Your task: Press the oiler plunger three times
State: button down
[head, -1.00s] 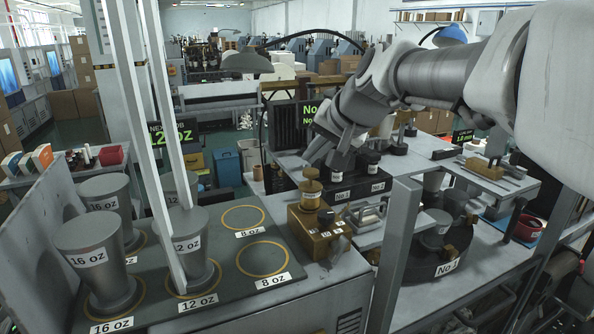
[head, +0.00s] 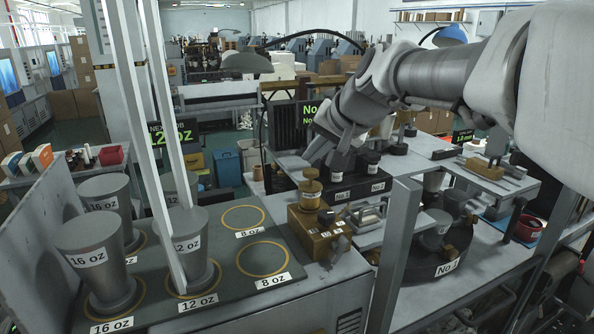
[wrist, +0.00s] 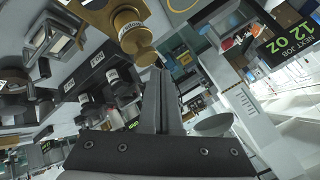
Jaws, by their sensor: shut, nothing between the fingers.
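The oiler is a brass box (head: 318,232) on the bench beside the cup plate. Its round brass plunger (head: 312,186) stands upright on top. The plunger also shows near the top of the wrist view (wrist: 135,38), with a white label on its side. My gripper (wrist: 161,75) is shut, its dark fingers together and empty. In the wrist view the fingertips appear just beside the plunger's cap; I cannot tell whether they touch it. In the head view my gripper (head: 318,152) is just above and right of the plunger, its fingertips hard to make out.
A dark plate (head: 215,268) left of the oiler holds grey cup forms marked 16 oz and 12 oz; its 8 oz rings are empty. Black-based pieces labelled No.1 and No.2 (head: 375,187) stand behind the oiler. A grey post (head: 397,250) rises at the front right.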

aim_at(313, 173)
jog(key=shift+f, duration=0.1)
jog(key=shift+f+b, duration=0.35)
jog(key=shift+b, duration=0.1)
jog(key=shift+f+b, duration=0.85)
jog(key=shift+f, duration=0.15)
dwell(1.0)
jog(key=shift+r, duration=0.1)
jog(key=shift+r+p, duration=1.05)
jog(key=shift+r, duration=0.2)
jog(key=shift+r, duration=0.1)
notch_tip(313, 173, up, 5)
jog(key=p, duration=0.4)
dwell(2.0)
